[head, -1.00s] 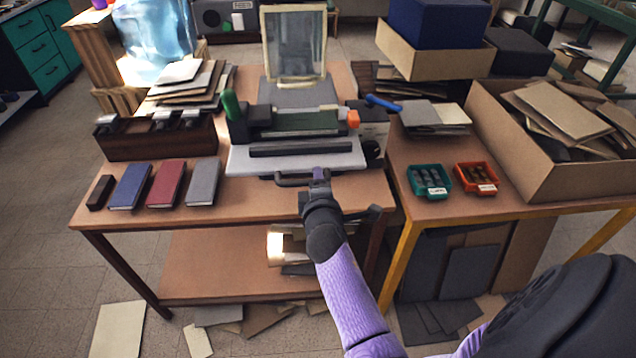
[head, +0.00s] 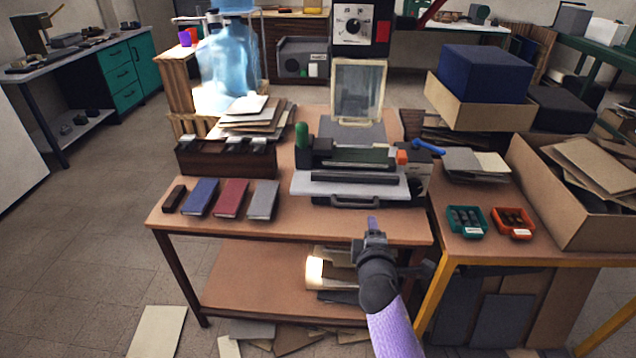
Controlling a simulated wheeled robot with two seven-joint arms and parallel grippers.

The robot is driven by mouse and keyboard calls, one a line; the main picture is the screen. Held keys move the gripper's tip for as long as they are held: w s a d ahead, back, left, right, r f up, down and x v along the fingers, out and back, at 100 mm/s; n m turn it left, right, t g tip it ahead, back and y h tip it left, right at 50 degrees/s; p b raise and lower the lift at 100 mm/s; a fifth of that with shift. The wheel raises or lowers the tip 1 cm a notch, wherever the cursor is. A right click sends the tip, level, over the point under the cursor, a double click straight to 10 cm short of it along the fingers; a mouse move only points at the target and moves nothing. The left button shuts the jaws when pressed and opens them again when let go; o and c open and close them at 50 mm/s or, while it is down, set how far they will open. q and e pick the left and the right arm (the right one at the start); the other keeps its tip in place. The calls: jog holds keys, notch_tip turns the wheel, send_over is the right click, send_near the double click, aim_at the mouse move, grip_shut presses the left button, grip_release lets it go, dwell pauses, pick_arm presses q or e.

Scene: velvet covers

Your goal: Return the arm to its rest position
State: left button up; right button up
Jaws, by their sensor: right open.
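My right arm comes in from the bottom in the head view, with a purple sleeve and a dark wrist. My right gripper (head: 372,226) is open with nothing seen in it. It is in front of the wooden table's (head: 285,222) front edge, below and apart from the dark front handle of the grey-and-black press machine (head: 350,178). My left gripper is not in view.
Blue (head: 201,197), red (head: 231,198) and grey (head: 263,200) books lie on the table's left. Teal (head: 467,221) and orange (head: 513,223) bins and a large cardboard box (head: 570,207) stand on the right table. Loose sheets (head: 158,330) lie on the floor.

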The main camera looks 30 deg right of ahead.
jog(key=s+a+f+m+g+y, duration=0.1)
jog(key=s+a+f+g+y, duration=0.1)
jog(key=s+a+f, duration=0.35)
jog(key=s+a+f+m+g+y, duration=0.2)
jog(key=s+f, duration=0.4)
jog(key=f, duration=0.5)
jog(key=s+a+f+m+g+y, duration=0.1)
jog(key=s+a+f+g+y, duration=0.15)
jog(key=s+f, duration=0.5)
jog(key=s+a+f+m+g, duration=0.1)
jog(key=s+f+g, duration=0.1)
jog(key=s, duration=0.5)
jog(key=s+a+f+m+g+y, duration=0.1)
jog(key=s+f+m+g, duration=0.1)
jog(key=s, duration=0.6)
jog(key=s+a+f+m+g, duration=0.1)
jog(key=s+f, duration=0.3)
jog(key=s, duration=0.4)
jog(key=shift+s+a+f+m+g, duration=0.15)
jog(key=shift+a+f+m+g, duration=0.2)
jog(key=shift+m+g, duration=0.35)
jog(key=shift+r, duration=0.1)
